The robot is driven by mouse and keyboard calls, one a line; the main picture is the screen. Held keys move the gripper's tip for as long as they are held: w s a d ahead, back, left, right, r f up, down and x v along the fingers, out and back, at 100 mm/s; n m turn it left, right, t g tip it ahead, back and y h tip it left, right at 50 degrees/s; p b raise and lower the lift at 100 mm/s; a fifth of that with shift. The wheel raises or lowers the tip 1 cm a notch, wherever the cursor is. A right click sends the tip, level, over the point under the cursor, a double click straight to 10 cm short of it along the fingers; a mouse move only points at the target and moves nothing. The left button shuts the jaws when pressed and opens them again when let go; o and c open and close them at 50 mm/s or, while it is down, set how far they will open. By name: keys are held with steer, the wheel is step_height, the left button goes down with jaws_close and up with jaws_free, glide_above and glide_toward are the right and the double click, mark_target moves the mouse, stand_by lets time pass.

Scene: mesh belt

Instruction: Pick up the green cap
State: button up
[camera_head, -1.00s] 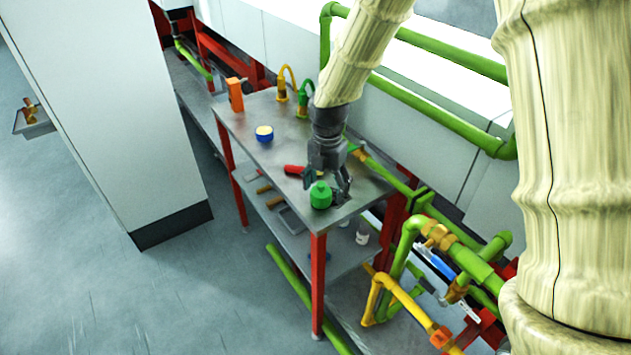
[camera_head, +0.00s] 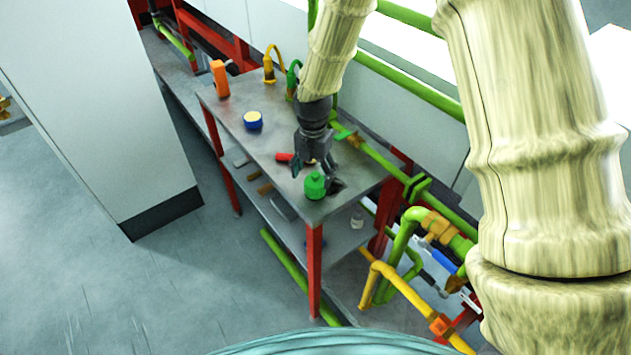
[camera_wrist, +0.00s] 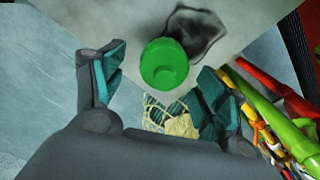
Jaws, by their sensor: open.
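The green cap (camera_head: 315,185) stands near the front corner of the metal table (camera_head: 262,150). In the wrist view the green cap (camera_wrist: 164,64) lies ahead of my gripper, in line with the gap between the fingers. My gripper (camera_head: 314,160) is open, just behind and above the cap in the head view. In the wrist view my gripper's (camera_wrist: 155,92) teal-padded fingers are spread wide and hold nothing. I cannot tell whether any finger touches the cap.
A dark patch (camera_head: 335,185) lies beside the cap. A red-handled item (camera_head: 284,157) is partly behind my gripper. A blue and yellow round item (camera_head: 253,121) and an orange device (camera_head: 219,79) stand farther back. Green pipes (camera_head: 375,157) run along the right side.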

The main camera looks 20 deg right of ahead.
mark_target(315, 185)
steer(key=shift+s+d+f+p, duration=0.1)
steer(key=shift+s+f+p, duration=0.05)
steer(key=shift+f+p, duration=0.25)
steer(key=shift+d+f+p, duration=0.15)
steer(key=shift+f+p, duration=0.6)
steer(key=shift+f, duration=1.45)
steer(key=c, duration=1)
